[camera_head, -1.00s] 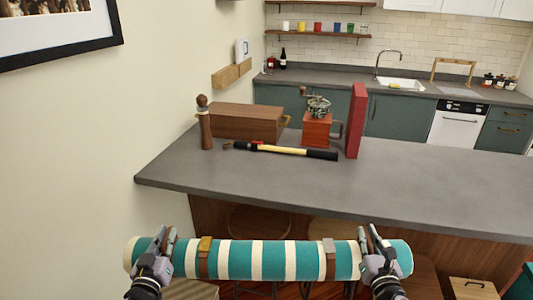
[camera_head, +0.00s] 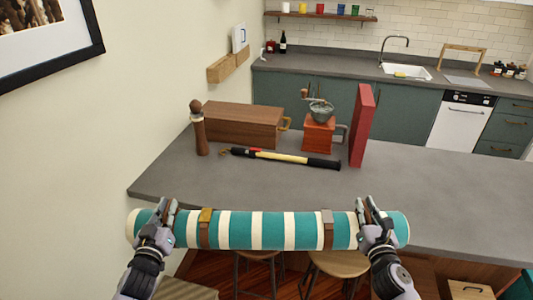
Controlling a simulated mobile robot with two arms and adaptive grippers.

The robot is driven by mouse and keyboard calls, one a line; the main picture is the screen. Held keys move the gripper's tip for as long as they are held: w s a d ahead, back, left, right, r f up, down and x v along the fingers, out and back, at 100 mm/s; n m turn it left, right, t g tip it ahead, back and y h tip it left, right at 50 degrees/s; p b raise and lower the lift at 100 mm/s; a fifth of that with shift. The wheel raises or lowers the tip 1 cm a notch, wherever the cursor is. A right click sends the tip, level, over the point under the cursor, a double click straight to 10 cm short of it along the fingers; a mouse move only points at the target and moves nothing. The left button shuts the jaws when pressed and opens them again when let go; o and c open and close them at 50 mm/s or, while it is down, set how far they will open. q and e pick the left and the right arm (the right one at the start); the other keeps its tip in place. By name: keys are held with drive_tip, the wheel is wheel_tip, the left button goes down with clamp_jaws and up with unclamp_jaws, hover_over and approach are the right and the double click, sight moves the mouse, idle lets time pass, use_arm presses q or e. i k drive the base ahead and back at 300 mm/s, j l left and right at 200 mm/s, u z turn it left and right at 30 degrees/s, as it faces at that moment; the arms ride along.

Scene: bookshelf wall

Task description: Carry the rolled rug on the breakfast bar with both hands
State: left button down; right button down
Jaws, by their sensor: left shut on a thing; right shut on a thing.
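The rolled rug (camera_head: 272,230), teal and cream striped with two brown straps, is held level across the lower middle of the head view. My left gripper (camera_head: 166,214) is shut on the rug near its left end. My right gripper (camera_head: 367,214) is shut on it near its right end. The breakfast bar (camera_head: 420,190) has a grey top and lies behind the rug in the picture. The rug overlaps the bar's near edge in the view and hides part of it. I cannot tell whether the rug touches the bar.
On the bar stand a pepper mill (camera_head: 199,130), a wooden box (camera_head: 240,126), a coffee grinder (camera_head: 318,133) and a red book (camera_head: 362,125). A black and yellow baton-like object (camera_head: 285,158) lies before them. The bar's front and right are clear. Stools (camera_head: 340,263) stand below.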

sight(265, 184)
drive_tip(key=i, duration=1.05)
